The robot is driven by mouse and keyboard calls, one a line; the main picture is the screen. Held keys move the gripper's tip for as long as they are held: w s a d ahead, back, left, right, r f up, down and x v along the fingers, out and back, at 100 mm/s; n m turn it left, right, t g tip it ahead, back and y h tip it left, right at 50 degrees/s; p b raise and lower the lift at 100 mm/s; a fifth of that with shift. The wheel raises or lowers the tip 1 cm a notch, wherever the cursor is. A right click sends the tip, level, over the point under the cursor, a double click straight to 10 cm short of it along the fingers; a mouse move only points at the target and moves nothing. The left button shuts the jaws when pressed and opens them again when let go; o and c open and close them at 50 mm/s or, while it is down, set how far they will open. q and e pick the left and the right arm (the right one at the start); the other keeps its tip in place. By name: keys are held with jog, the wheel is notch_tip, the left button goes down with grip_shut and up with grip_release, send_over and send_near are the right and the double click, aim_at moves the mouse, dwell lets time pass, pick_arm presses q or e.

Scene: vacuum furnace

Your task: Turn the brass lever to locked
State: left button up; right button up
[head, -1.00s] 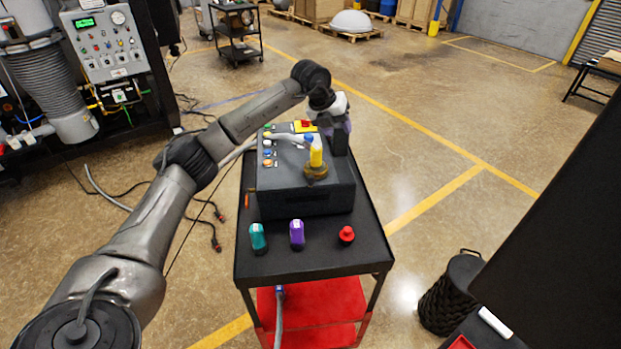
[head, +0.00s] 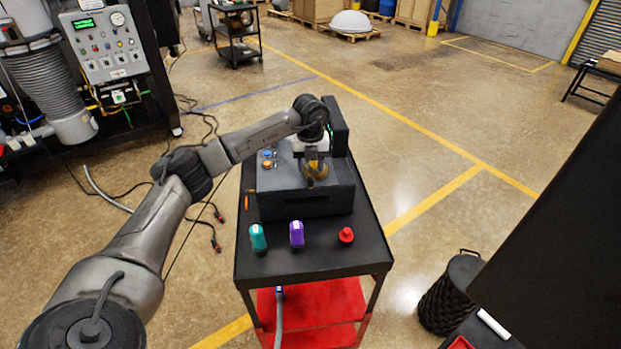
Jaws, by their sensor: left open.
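A dark box (head: 300,203) sits on the black cart. On its top is a brass-coloured fitting (head: 317,172), mostly covered by my left gripper (head: 314,168). I take it for the brass lever, but its handle and any locked mark cannot be made out. The gripper is open and points down, with its fingers around or just above the fitting. Whether they touch it I cannot tell. My left arm reaches over the box from the left and hides part of its top. My right gripper is not in view.
A teal piece (head: 258,238), a purple piece (head: 297,233) and a red knob-like piece (head: 346,236) stand on the cart's front top (head: 320,262). Blue and orange buttons (head: 267,160) show on the box's left side. A furnace control panel (head: 105,45) stands back left.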

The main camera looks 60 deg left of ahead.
aim_at(310, 178)
pick_arm(q)
jog(key=shift+f+p, duration=0.3)
jog(key=shift+f, duration=2.65)
jog(key=shift+c, duration=0.4)
grip_shut()
